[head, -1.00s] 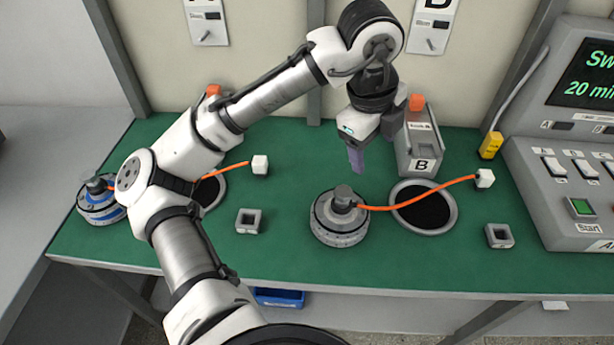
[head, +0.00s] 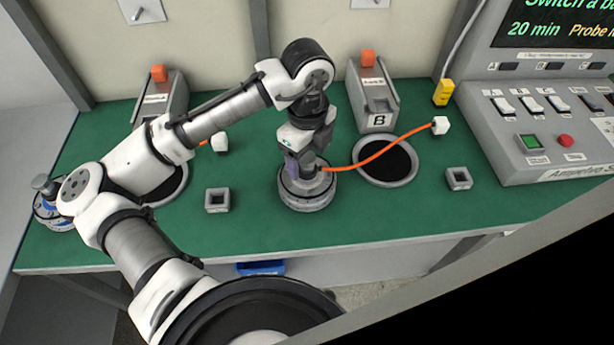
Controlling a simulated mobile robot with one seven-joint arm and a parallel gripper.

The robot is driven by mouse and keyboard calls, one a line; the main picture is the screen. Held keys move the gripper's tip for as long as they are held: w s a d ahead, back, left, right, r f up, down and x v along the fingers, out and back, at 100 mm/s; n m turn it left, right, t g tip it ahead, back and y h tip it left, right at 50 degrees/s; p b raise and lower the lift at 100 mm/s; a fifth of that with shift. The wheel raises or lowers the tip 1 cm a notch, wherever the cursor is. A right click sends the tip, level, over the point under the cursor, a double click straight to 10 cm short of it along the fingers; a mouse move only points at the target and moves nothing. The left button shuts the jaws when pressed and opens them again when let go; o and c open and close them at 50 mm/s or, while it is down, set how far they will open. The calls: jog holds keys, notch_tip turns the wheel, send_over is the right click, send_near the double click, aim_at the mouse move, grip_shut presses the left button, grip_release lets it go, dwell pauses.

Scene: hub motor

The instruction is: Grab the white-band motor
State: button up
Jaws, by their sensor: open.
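The white-band motor (head: 306,196) stands on the green bench, a round grey-white hub with a dark top. An orange cable (head: 365,160) runs from it to the right and ends in a white plug (head: 440,125). My gripper (head: 305,168) points down at the top of this motor, its fingers around or just in front of the motor's upper post. It is open; the fingers partly hide the post, and I cannot tell whether they touch it. A blue-band motor (head: 52,218) stands at the far left of the bench, partly behind my arm.
Round dark wells (head: 388,163) lie in the bench, one by the station marked B (head: 375,100). Small grey square sockets (head: 217,200) and (head: 459,178) stand at either side. A control console (head: 550,110) fills the right. The bench's front strip is clear.

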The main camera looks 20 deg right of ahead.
jog(key=shift+f, duration=1.7)
grip_shut()
jog(key=shift+r, duration=0.1)
